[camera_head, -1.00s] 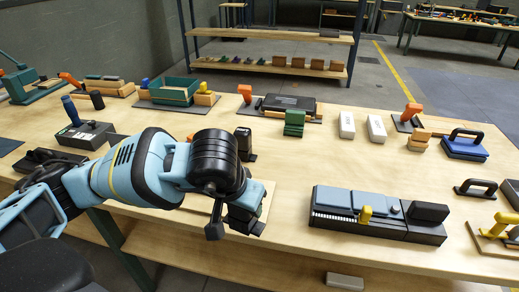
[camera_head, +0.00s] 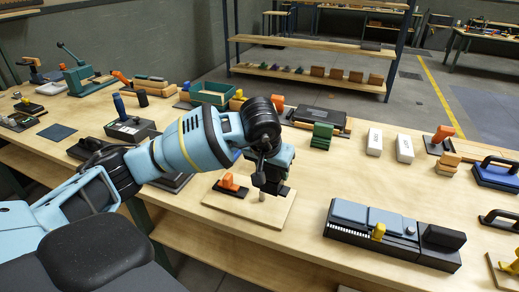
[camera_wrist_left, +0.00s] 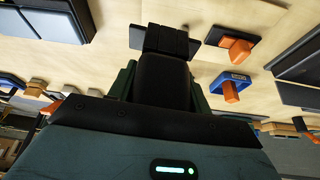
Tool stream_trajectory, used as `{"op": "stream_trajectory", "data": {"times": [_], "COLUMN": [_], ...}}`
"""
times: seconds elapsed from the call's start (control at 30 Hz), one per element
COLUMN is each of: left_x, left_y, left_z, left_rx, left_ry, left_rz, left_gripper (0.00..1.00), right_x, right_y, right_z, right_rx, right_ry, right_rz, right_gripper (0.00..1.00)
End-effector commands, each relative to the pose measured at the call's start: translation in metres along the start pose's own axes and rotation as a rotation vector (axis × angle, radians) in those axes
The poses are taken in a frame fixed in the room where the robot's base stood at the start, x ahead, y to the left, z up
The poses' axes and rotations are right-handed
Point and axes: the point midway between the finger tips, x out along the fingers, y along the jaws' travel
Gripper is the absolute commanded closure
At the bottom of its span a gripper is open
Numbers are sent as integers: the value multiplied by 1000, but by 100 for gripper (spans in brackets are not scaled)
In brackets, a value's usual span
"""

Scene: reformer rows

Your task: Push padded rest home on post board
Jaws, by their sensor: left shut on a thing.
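The post board (camera_head: 245,214) is a light wooden board on the bench in the head view. An orange handle on a black base (camera_head: 230,186) sits at its left side. A short pale post (camera_head: 262,197) shows under my left gripper (camera_head: 268,180). The gripper is over the board's middle, pointing down and shut on a dark piece, apparently the padded rest; its outline merges with the black fingers. In the left wrist view a black padded piece (camera_wrist_left: 164,78) lies between the fingers. I cannot tell whether the rest touches the post. My right gripper is not in view.
A long dark tool with blue-grey panels (camera_head: 372,222) lies right of the board. A green block stack (camera_head: 322,135) and white blocks (camera_head: 374,142) stand behind. A dark box (camera_head: 130,130) is at left. Bare bench lies between the board and the dark tool.

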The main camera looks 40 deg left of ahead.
Motion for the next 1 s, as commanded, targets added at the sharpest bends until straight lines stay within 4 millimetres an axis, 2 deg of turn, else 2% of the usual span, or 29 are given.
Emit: {"op": "stream_trajectory", "data": {"times": [0.03, 0.1, 0.3, 0.8, 1.0], "left_x": [-5, -4, 0, 1, 14], "left_y": [-12, -25, -44, -45, -45], "left_z": [-13, -24, -35, -35, -29], "left_rx": [-23, -43, -67, -67, -67], "left_ry": [6, 4, -3, -2, -7], "left_rz": [-6, -13, -24, -26, -27], "left_gripper": [79, 79, 79, 79, 79], "right_x": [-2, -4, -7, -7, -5], "right_y": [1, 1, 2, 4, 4], "right_z": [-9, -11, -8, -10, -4], "right_rx": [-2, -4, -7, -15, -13], "right_ry": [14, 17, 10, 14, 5], "right_rz": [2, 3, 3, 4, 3], "right_gripper": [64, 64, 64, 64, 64]}}
